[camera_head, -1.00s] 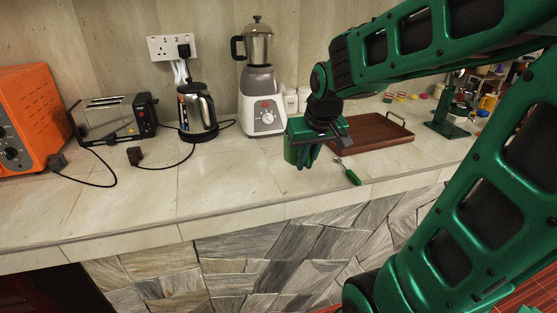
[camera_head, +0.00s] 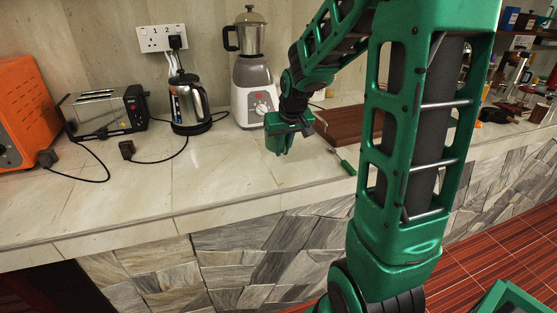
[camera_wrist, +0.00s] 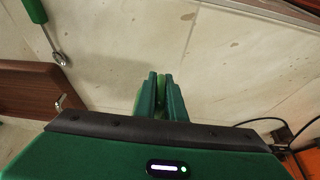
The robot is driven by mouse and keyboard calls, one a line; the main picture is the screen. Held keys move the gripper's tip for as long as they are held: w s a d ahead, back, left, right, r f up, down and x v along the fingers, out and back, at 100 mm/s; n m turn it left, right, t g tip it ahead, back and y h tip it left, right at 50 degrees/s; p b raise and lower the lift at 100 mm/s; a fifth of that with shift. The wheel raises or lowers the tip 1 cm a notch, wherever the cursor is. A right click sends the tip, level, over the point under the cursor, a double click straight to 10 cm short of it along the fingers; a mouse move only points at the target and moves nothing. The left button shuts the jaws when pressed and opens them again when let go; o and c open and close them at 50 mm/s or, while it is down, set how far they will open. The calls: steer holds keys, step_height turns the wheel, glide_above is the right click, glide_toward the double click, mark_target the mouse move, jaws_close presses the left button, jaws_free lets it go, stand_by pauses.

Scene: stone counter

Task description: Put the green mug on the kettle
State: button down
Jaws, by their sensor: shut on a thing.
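The kettle (camera_head: 187,104), steel and black, stands upright on its dark base near the wall, left of the blender. My green gripper (camera_head: 277,147) is above the counter, to the right of and nearer the front than the kettle, apart from it. In the wrist view its fingers (camera_wrist: 161,84) are close together on a small light green piece (camera_wrist: 160,80), which I take to be the green mug. The rest of the mug is hidden by the green fingers, and its outline is hard to tell from them.
A blender (camera_head: 254,90) stands right of the kettle. A toaster (camera_head: 100,112) and an orange oven (camera_head: 22,115) are at left, with black cables on the counter. A brown board (camera_head: 335,127) and a green-handled utensil (camera_head: 345,163) lie right of my gripper. The front counter is clear.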

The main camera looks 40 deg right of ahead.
steer(key=shift+w+f, duration=0.1)
steer(key=shift+w, duration=0.1)
steer(key=shift+f, duration=1.95)
steer(key=c, duration=1.8)
jaws_free()
steer(key=shift+f, duration=0.15)
steer(key=shift+c, duration=0.2)
steer(key=v, duration=1.2)
steer(key=s+a+f+m+g, duration=0.1)
steer(key=s+f+g, duration=0.1)
steer(key=s, duration=1.1)
steer(key=s+a+f+m+g+y, duration=0.1)
steer(key=s+m+g, duration=0.1)
steer(key=s, duration=1.1)
steer(key=shift+s+a+f, duration=0.25)
steer(key=shift+a+f, duration=0.05)
steer(key=shift+f, duration=0.05)
